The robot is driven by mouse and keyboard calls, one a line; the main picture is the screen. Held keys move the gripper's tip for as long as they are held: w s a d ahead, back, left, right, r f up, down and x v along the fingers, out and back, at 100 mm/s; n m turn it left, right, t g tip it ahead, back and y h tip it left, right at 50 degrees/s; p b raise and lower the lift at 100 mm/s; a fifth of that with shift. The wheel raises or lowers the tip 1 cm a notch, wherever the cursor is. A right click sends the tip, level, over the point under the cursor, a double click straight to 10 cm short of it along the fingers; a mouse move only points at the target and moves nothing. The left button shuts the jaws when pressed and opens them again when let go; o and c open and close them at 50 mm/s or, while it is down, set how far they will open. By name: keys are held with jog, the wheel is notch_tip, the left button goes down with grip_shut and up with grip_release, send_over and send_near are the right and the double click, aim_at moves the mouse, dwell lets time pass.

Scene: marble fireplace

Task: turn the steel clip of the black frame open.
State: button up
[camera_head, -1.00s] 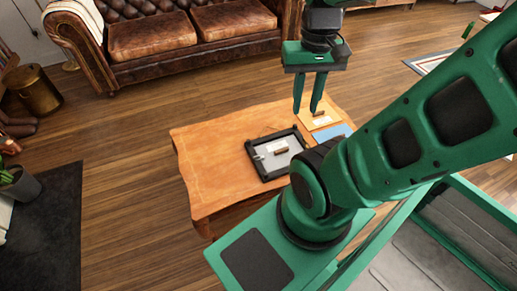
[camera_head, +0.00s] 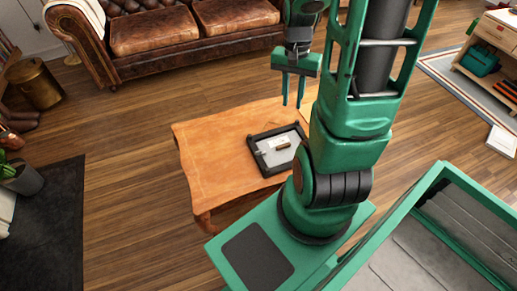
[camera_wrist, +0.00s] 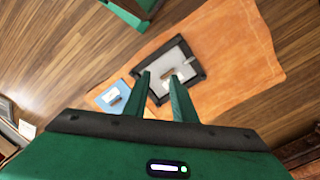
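The black frame (camera_head: 251,150) lies flat on the wooden table, with a grey panel (camera_head: 269,157) inside it. A small brown block and a pale label lie on the panel. A tiny light mark at the frame's left side may be the steel clip; it is too small to tell its position. The frame also shows in the wrist view (camera_wrist: 196,72), partly behind my fingers. My gripper (camera_head: 293,106) is open and empty, above and beyond the frame in the head view. Its two fingers (camera_wrist: 158,75) point down, apart from everything.
The wooden table (camera_head: 205,155) is bare left of the frame. A leather sofa (camera_head: 155,40) stands behind.

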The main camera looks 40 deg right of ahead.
jog(key=w+d+f+m+y, duration=0.1)
jog(key=w+f+m, duration=0.15)
jog(key=f, duration=0.45)
jog(key=w+f+m+y, duration=0.1)
jog(key=w+f+m, duration=0.15)
jog(key=f, duration=0.35)
jog(key=m+t+y, duration=0.2)
jog(key=m, duration=0.2)
send_near(260, 153)
jog(key=shift+w+a+x, duration=0.15)
jog(key=shift+w+x, duration=0.05)
jog(key=shift+x, duration=1.6)
jog(key=shift+w+a+x, duration=0.1)
jog(key=shift+w+x, duration=0.05)
jog(key=shift+x, duration=1.65)
jog(key=shift+r, duration=0.2)
grip_shut()
jog(key=shift+a, duration=0.1)
